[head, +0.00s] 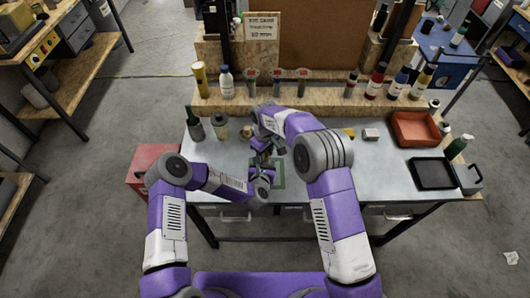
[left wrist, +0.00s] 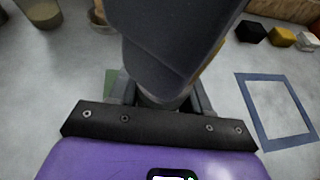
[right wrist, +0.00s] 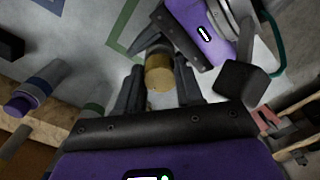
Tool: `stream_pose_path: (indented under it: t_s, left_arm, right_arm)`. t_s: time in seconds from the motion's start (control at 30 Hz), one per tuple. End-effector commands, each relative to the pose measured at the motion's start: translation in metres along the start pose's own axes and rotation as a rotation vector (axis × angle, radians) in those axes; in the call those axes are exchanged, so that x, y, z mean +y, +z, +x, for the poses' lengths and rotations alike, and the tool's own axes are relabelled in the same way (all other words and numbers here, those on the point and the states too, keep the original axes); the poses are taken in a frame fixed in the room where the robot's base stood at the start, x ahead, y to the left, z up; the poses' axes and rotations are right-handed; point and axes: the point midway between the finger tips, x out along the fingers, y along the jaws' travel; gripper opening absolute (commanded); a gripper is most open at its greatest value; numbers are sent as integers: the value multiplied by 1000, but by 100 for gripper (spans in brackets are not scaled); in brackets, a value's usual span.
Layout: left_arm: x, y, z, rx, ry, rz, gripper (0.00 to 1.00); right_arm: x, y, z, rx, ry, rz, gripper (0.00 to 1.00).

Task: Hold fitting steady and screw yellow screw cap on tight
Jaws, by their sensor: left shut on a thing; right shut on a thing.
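The yellow screw cap (right wrist: 158,72) shows in the right wrist view as a short tan-yellow cylinder. It sits between the fingers of my right gripper (right wrist: 155,88), which is shut on it. Past the cap, the dark jaws of my left gripper show close by. In the left wrist view my left gripper (left wrist: 163,98) is shut on the fitting, which is mostly hidden behind a large dark shape. In the head view my right gripper (head: 262,143) stands just above my left gripper (head: 262,172). Whether cap and fitting touch cannot be told.
Both grippers are over the grey workbench (head: 300,185), near a green square outline (head: 280,168). Bottles (head: 195,123) and a jar (head: 220,125) stand to the left. A red tray (head: 415,128) and a black tray (head: 432,173) lie to the right. A shelf with several bottles runs behind.

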Motion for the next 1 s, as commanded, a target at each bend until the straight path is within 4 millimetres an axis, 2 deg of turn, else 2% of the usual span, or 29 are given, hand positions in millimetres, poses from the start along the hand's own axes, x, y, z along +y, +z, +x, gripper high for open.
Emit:
stream_pose_path:
  t_s: [0.13,0.17,0.33,0.73,0.87,1.0]
  left_arm:
    - [-1,1,0,-2,-1,1,9]
    - [-1,2,0,-4,-1,1,51]
    - [-1,2,0,-5,-1,1,77]
    - [-1,2,-6,-3,-2,1,78]
    - [-1,1,-21,-1,-3,0,78]
    - [0,0,-46,1,-3,0,78]
  right_arm:
    - [0,1,2,-2,0,1,5]
    - [0,1,2,-2,0,0,5]
    - [0,1,2,-3,0,1,5]
    - [1,1,3,-3,1,1,5]
    - [0,1,2,-2,0,1,5]
    - [0,1,1,-2,0,0,5]
